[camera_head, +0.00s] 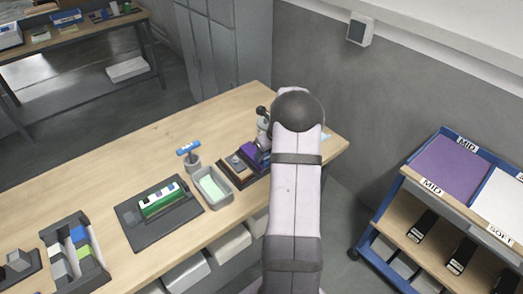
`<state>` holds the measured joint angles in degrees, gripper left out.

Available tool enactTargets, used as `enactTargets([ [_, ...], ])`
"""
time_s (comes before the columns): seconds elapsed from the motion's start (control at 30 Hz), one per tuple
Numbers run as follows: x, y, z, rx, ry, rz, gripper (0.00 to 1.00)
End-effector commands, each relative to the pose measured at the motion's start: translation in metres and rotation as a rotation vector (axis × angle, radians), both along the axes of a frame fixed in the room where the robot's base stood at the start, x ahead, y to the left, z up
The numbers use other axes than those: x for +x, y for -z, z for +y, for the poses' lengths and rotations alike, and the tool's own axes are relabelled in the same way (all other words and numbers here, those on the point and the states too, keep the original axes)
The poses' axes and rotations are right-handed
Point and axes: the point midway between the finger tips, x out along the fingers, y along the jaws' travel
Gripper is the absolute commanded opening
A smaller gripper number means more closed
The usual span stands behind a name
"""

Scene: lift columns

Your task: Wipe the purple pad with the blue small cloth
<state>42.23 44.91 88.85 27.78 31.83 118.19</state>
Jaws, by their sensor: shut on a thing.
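My arm reaches over the table and hides much of my gripper (264,138), which points down at a dark tray (232,172) near the table's right end. A small purple pad (248,150) shows in this tray, just left of my gripper. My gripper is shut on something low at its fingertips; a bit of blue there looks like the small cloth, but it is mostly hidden. I cannot tell whether the cloth touches the pad.
Left of the tray stand a grey bin (211,188), a blue-handled tool in a holder (190,155), a dark mat (135,228) with a green-and-white block, and a divided organiser (60,243). A blue rack (393,200) with a purple panel stands right. The table's back left is clear.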

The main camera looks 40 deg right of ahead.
Motion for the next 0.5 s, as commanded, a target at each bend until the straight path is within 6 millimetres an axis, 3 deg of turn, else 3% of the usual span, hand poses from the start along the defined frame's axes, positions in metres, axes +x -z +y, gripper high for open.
enactTargets([
  [0.07,0.002,-0.024,-0.001,-0.005,-0.001,-0.004,0.17],
  [0.5,0.002,-0.061,0.0,-0.002,0.0,-0.002,0.17],
])
